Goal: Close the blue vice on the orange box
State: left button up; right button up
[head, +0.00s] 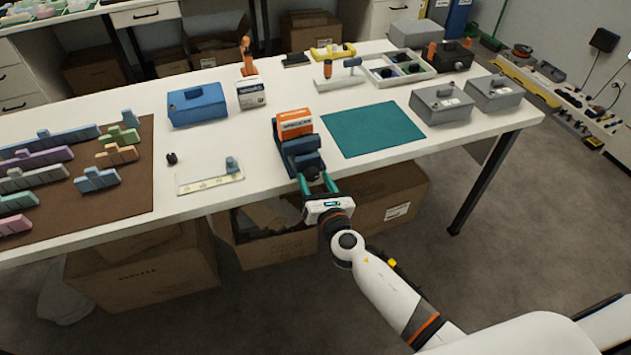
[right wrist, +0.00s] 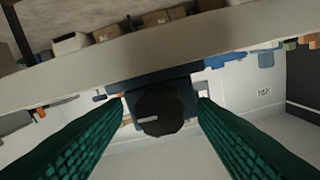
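The dark blue vice (head: 301,158) stands near the front edge of the white table. The orange and white box (head: 294,123) sits upright in its jaws, toward the back. Whether the jaws press on the box I cannot tell. The vice's black round knob (head: 312,174) faces me at the front. My right gripper (head: 319,184) is at the knob with its green fingers spread. In the right wrist view the knob (right wrist: 160,108) lies between the fingertips, with a gap on each side. My left gripper is not in view.
A teal mat (head: 372,128) lies right of the vice. A white plate with a small blue block (head: 210,179) lies left of it. A blue toolbox (head: 197,104) and a white box (head: 251,94) stand behind. Open cartons (head: 270,235) are under the table.

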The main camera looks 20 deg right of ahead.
jog(key=c, duration=0.8)
jog(key=shift+c, duration=0.2)
jog(key=shift+f+m, duration=0.1)
jog(key=shift+m, duration=0.2)
